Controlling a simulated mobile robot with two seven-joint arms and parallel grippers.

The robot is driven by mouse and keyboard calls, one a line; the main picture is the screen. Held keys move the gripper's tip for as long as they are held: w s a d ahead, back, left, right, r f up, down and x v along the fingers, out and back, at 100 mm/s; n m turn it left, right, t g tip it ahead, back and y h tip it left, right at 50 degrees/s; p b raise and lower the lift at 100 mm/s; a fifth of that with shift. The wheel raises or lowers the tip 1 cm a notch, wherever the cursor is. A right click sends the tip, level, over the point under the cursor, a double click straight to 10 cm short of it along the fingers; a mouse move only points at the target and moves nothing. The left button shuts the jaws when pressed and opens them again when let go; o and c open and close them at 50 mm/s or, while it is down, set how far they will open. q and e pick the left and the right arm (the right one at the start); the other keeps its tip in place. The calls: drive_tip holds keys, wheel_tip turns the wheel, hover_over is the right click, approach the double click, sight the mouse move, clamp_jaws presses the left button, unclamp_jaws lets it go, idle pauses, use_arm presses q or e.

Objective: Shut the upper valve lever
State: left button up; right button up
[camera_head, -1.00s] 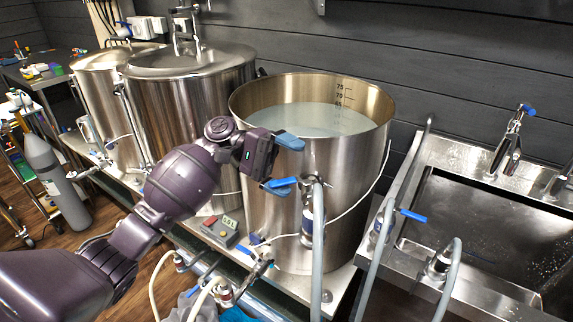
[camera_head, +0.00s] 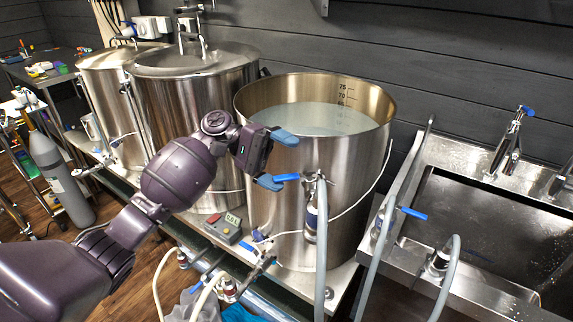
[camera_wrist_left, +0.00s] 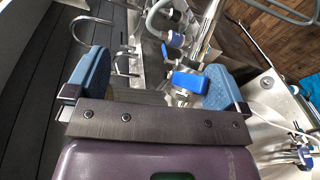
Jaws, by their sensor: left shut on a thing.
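The upper valve (camera_head: 312,215) sits on the front wall of the open steel kettle (camera_head: 345,165). Its blue lever (camera_head: 287,177) points left in the head view and ends at my lower fingertip. My left gripper (camera_head: 277,160) is at this lever, with its two blue fingers spread to either side. In the left wrist view the blue lever (camera_wrist_left: 190,82) lies between the fingers, close against the right one, and the left finger stands clear of it. Exact contact is partly hidden. My right gripper is out of view.
A grey hose runs down from the upper valve. Lower valves with blue levers (camera_head: 247,247) and a control box (camera_head: 223,228) are below. A steel sink (camera_head: 420,195) with hoses and another blue lever (camera_head: 412,213) is at right. Lidded kettles (camera_head: 205,110) stand at left.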

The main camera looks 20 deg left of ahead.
use_arm(q)
drive_tip(key=shift+w+a+r, duration=0.2)
drive_tip(key=shift+a+r, duration=0.9)
drive_tip(key=shift+a, duration=0.05)
drive_tip(key=shift+w+a+f, duration=0.1)
drive_tip(key=shift+w+a, duration=0.1)
drive_tip(key=shift+a, duration=0.65)
drive_tip(key=shift+c, duration=0.3)
drive_tip(key=shift+s+a+b, duration=0.1)
drive_tip(key=shift+a+b, duration=0.2)
drive_tip(key=c, duration=1.1)
drive_tip(key=shift+o, duration=0.2)
drive_tip(key=shift+w+a+f+b, duration=0.15)
drive_tip(key=shift+w+a, duration=0.05)
drive_tip(key=shift+a, duration=0.7)
drive_tip(key=shift+w+a+f+b, duration=0.15)
drive_tip(key=shift+a+b, duration=0.05)
drive_tip(key=shift+a, duration=0.75)
drive_tip(key=shift+w+a+f+b, duration=0.15)
drive_tip(key=shift+w+a, duration=0.05)
drive_tip(key=shift+a, duration=0.7)
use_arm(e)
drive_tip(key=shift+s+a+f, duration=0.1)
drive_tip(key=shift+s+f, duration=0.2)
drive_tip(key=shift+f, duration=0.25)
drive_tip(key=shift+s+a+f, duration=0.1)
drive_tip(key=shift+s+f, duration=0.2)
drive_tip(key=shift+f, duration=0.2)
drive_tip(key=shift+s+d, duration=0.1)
